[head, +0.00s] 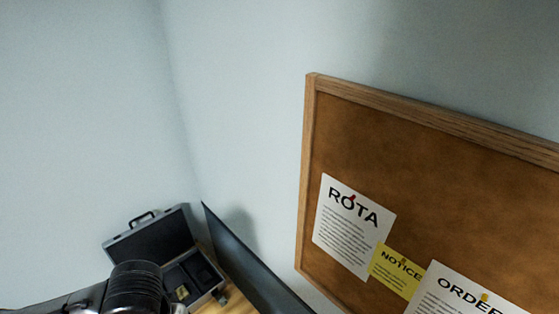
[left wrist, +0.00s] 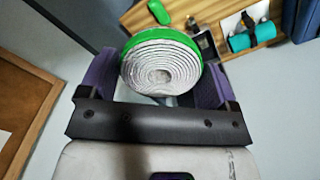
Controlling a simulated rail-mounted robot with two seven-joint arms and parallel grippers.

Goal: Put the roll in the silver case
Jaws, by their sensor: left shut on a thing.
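The silver case (head: 205,293) stands open at the lower left of the head view, its lid raised and its dark interior split into compartments. A small yellowish thing (head: 182,292) shows in one compartment. In the left wrist view my left gripper (left wrist: 158,88) is shut on the roll (left wrist: 160,72), a pale spiral coil with a green outer band. One purple finger is on each side of it. The roll appears held away from the wooden surface behind it. The left gripper and roll do not show in the head view. My right gripper is in neither view.
A wooden worktop (left wrist: 190,12) carries a green object (left wrist: 159,12), a small metallic item (left wrist: 207,46) and a teal cylinder (left wrist: 252,36) on a white sheet-like thing. A dark upright panel (head: 245,262) stands right of the case. A framed corkboard (head: 430,170) hangs on the wall.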

